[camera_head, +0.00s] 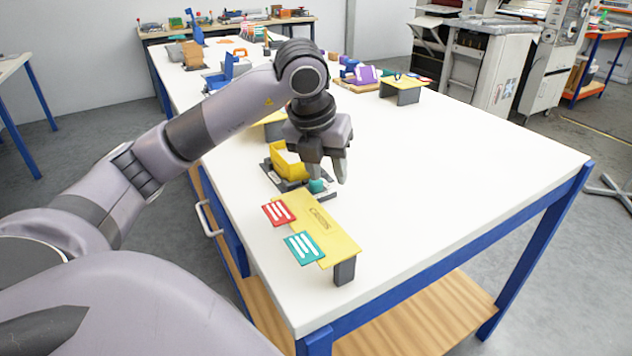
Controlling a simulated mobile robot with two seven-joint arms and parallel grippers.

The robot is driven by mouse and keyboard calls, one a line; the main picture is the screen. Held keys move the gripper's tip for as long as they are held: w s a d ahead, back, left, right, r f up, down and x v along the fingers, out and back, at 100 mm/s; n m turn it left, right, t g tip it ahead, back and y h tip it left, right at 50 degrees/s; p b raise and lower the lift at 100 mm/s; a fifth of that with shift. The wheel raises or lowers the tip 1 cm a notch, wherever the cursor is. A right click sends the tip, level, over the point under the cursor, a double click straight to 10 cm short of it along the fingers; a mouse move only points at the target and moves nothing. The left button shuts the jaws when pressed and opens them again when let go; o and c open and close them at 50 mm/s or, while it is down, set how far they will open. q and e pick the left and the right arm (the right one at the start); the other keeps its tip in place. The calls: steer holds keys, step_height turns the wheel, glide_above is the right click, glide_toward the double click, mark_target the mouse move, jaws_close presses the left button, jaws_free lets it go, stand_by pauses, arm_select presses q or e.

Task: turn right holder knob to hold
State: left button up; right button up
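My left gripper (328,178) points down over the table's near part, its two fingers apart with nothing seen between them. Just below and left of its fingertips is a small teal knob (317,186), partly covered by a finger; I cannot tell whether they touch. The knob is at the front right of a dark holder base (272,178) with a yellow block (288,163) in it. The knob's setting is too small to read. My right gripper is not in view.
A yellow panel (318,228) on a dark stand, with a red card (278,213) and a teal card (304,247), stands in front of the holder. The white table (450,165) is clear to the right. Blue, purple and orange fixtures stand farther back.

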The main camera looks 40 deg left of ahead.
arm_select(q)
steer(key=a, duration=0.2)
steer(key=a+r+n+y, duration=0.1)
steer(key=shift+w+a+y, duration=0.1)
steer(key=shift+a+y, duration=0.2)
steer(key=shift+a, duration=0.1)
steer(key=shift+w+a+f, duration=0.1)
steer(key=shift+a+f, duration=0.1)
steer(key=shift+f, duration=0.1)
steer(key=shift+x, duration=3.05)
jaws_close()
